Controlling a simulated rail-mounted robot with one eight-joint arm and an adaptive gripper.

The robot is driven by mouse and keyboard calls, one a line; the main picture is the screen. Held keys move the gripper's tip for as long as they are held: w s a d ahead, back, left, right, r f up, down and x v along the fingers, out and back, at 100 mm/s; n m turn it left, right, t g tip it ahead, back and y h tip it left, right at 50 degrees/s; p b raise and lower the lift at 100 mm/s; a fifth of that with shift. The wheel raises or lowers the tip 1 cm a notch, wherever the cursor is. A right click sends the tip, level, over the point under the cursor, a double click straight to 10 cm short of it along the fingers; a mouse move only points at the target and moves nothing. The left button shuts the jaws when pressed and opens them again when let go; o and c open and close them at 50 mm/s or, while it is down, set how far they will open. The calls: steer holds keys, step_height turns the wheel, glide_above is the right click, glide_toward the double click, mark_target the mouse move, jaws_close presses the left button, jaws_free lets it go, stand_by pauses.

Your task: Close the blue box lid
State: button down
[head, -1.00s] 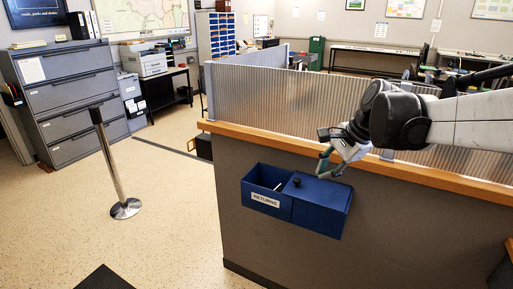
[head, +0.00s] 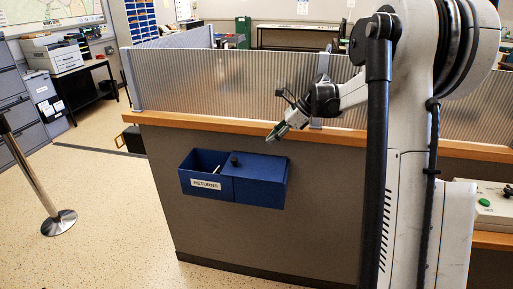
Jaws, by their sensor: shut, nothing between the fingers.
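The blue box (head: 205,185), with a white RETURNS label, is fixed to the front of the grey counter. Its left half is open at the top, and a small pale item (head: 217,169) shows inside. A flat blue lid (head: 262,165) covers the right half, with a black knob (head: 234,160) near the lid's left edge. My gripper (head: 272,136) is shut and empty. It is above and behind the lid's right part in the picture, close to the wooden counter edge, and appears apart from the lid and knob.
A wooden ledge (head: 190,121) and a ribbed translucent screen (head: 220,85) run behind the box. A control box with a green button (head: 484,202) is at the right. A metal post (head: 35,180) stands at the left. The floor before the counter is clear.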

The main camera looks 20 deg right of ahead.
glide_toward(236, 163)
steer(key=f, duration=0.3)
steer(key=shift+d+f, duration=0.2)
steer(key=shift+d, duration=0.1)
steer(key=a, duration=0.1)
steer(key=w+a, duration=0.1)
steer(key=shift+w+a+f, duration=0.25)
steer(key=shift+a+f, duration=0.05)
steer(key=shift+a, duration=0.1)
steer(key=shift+w+a+f, duration=0.1)
steer(key=shift+w+a, duration=0.1)
steer(key=shift+a, duration=0.25)
